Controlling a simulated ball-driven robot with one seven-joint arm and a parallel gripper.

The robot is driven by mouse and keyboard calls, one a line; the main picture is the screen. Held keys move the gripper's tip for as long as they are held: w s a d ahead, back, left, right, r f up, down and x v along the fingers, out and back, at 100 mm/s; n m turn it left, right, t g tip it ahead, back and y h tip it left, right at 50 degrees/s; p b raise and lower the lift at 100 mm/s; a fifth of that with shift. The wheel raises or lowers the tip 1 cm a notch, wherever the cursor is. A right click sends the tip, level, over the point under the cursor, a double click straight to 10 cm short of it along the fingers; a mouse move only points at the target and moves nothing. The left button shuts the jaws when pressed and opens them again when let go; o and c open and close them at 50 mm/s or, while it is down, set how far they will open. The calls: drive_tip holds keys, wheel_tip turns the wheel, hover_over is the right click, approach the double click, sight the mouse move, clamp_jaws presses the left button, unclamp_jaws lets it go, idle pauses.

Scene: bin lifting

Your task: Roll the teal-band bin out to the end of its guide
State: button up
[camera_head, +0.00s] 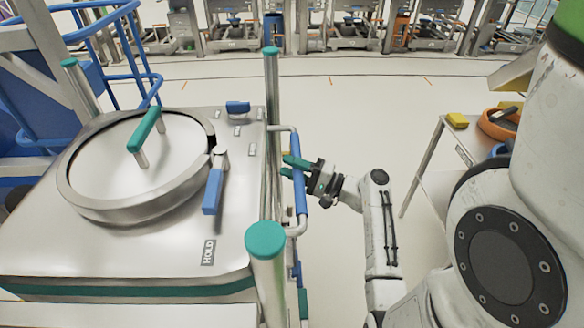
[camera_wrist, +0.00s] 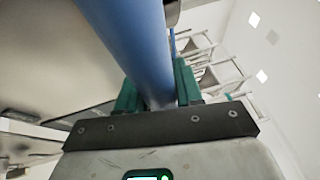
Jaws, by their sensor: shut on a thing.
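The teal-band bin (camera_head: 120,262) stands at the left in the head view, a metal box with a teal stripe low on its near side. Its top has a round lid with a teal handle (camera_head: 145,129) and a blue lever (camera_head: 213,191). A blue upright grip bar (camera_head: 299,187) is fixed at the right of the bin, by a teal-capped post. My gripper (camera_head: 297,165) is shut on this bar from the right. In the wrist view the blue bar (camera_wrist: 135,45) passes between the teal fingers (camera_wrist: 157,88). The guide cannot be made out.
A table (camera_head: 440,165) at the right bears a yellow block (camera_head: 457,120) and an orange bowl (camera_head: 500,122). Teal-capped posts (camera_head: 266,240) stand by the bin's corners. A blue railing (camera_head: 120,45) is behind at the left. The pale floor (camera_head: 345,100) beyond my gripper is clear.

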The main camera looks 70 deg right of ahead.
clamp_jaws()
drive_tip(key=shift+s+d+f+b, duration=0.15)
drive_tip(key=shift+s+d+b, duration=0.2)
drive_tip(key=shift+s, duration=0.45)
drive_tip(key=shift+s+d, duration=0.1)
drive_tip(key=shift+s, duration=0.25)
drive_tip(key=o, duration=1)
unclamp_jaws()
drive_tip(key=shift+o, duration=0.2)
drive_tip(key=shift+w, duration=0.1)
drive_tip(key=s+f+b, duration=0.1)
drive_tip(key=s+b, duration=0.1)
drive_tip(key=s, duration=0.8)
drive_tip(key=shift+s+a+f, duration=0.3)
drive_tip(key=shift+s+f, duration=0.05)
drive_tip(key=shift+w, duration=0.1)
